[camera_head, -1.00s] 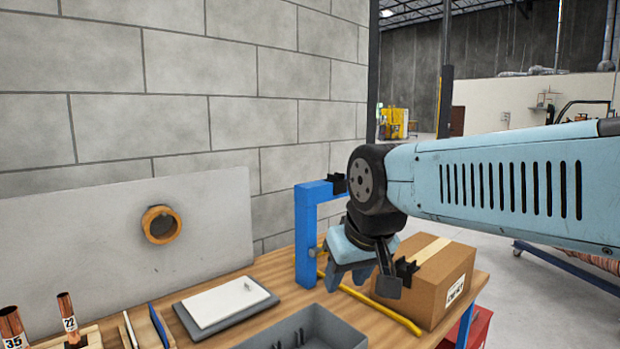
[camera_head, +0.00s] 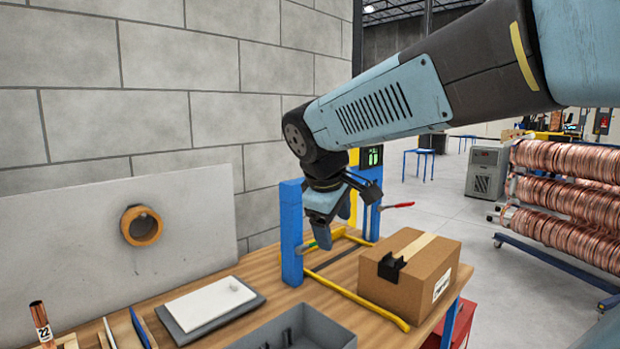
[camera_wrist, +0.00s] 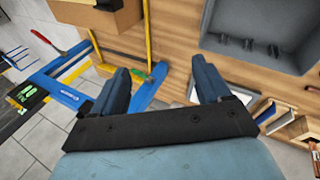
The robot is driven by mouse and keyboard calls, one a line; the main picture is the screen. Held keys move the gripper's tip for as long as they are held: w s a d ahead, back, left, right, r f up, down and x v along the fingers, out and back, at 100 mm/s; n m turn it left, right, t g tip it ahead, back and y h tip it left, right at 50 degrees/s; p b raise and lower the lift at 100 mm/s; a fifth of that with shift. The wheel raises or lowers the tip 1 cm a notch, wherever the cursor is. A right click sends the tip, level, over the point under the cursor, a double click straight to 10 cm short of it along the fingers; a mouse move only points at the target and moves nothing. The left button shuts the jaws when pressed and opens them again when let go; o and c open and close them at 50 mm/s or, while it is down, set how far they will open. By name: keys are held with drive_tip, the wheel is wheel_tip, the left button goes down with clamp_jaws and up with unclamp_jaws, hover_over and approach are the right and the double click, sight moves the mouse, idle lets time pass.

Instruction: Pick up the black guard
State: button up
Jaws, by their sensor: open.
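The black guard (camera_head: 391,267) is a small notched black piece at the near upper edge of a cardboard box (camera_head: 437,285). In the wrist view a black piece (camera_wrist: 106,4) shows at the top edge by the box, partly cut off. My gripper (camera_head: 332,228) points down beside the blue frame (camera_head: 291,235), to the left of and beyond the box, apart from the guard. In the wrist view my gripper (camera_wrist: 162,70) has its two fingers wide apart with nothing held between them.
A grey bin (camera_head: 300,330) stands at the table's front, with a white plate on a grey pad (camera_head: 212,305) to its left. A yellow bar (camera_head: 358,299) lies before the box. A red-handled lever (camera_head: 398,205) is behind my gripper. Bare wood lies between the frame and bin.

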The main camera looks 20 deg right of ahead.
drive_tip(key=w+r+n+h, duration=0.3)
drive_tip(key=w+n, duration=0.2)
drive_tip(key=w, duration=0.4)
drive_tip(key=w+a+r+n+t+h, duration=0.1)
drive_tip(key=w+r+n+h, duration=0.3)
drive_tip(key=w, duration=0.6)
drive_tip(key=w+r+n+h, duration=0.1)
drive_tip(key=w+n+h, duration=0.1)
drive_tip(key=w+n, duration=0.55)
drive_tip(key=shift+m, duration=0.55)
drive_tip(key=x, duration=0.2)
drive_tip(key=w+x, duration=0.1)
drive_tip(key=x, duration=0.5)
drive_tip(key=shift+w+a+r, duration=0.1)
drive_tip(key=shift+w+a, duration=0.15)
drive_tip(key=shift+w, duration=0.2)
drive_tip(key=shift+s+x, duration=0.15)
drive_tip(key=shift+x, duration=1.3)
drive_tip(key=shift+s+x, duration=0.15)
drive_tip(key=shift+x, duration=1.3)
drive_tip(key=shift+d+r, duration=0.1)
drive_tip(key=shift+d, duration=0.05)
drive_tip(key=shift+c, duration=0.3)
drive_tip(key=c, duration=1)
